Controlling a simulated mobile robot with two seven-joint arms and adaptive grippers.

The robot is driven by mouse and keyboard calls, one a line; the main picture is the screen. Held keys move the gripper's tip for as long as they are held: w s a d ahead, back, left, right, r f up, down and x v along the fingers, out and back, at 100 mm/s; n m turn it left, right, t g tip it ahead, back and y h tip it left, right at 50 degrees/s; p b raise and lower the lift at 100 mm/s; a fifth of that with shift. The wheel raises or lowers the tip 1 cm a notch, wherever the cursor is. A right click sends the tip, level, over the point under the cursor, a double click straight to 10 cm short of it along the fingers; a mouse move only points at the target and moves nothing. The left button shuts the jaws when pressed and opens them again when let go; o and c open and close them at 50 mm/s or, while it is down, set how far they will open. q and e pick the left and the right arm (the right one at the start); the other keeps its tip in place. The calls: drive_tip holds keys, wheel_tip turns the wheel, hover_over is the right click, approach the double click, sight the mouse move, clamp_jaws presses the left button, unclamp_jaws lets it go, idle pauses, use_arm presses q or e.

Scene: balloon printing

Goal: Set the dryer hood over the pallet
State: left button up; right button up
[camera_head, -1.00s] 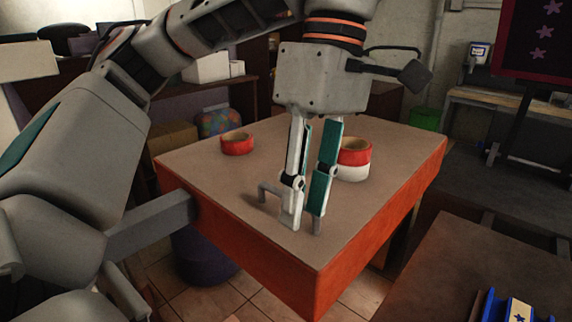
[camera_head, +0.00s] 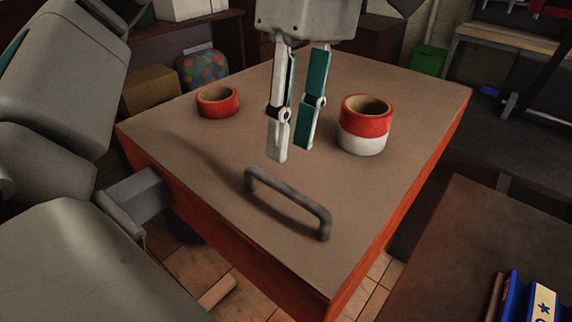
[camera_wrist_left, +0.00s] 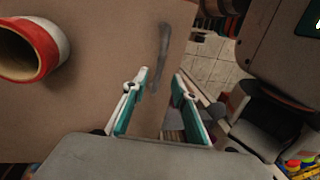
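A wide box with red sides and a flat brown top (camera_head: 225,245) fills the middle of the head view; I take it for the dryer hood. A grey bar handle (camera_head: 288,197) stands on its top, and it also shows in the left wrist view (camera_wrist_left: 162,55). My left gripper (camera_head: 291,153) is open and empty, above and behind the handle, apart from it. Its two fingers also show spread in the left wrist view (camera_wrist_left: 161,72). I cannot make out the pallet; anything under the box is hidden. My right gripper is not in view.
On the brown top sit a red tape roll (camera_head: 218,102) and a red-and-white tape stack (camera_head: 364,127). A grey beam (camera_head: 137,194) meets the box's left side. A dark table (camera_head: 470,250) with a blue holder (camera_head: 525,297) stands at right.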

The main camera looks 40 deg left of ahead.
sight(284, 185)
use_arm(q)
drive_tip(key=f, duration=0.4)
drive_tip(key=s+f+b, duration=0.1)
drive_tip(key=f, duration=0.1)
drive_tip(key=shift+f, duration=0.1)
drive_tip(key=shift+s, duration=0.1)
clamp_jaws()
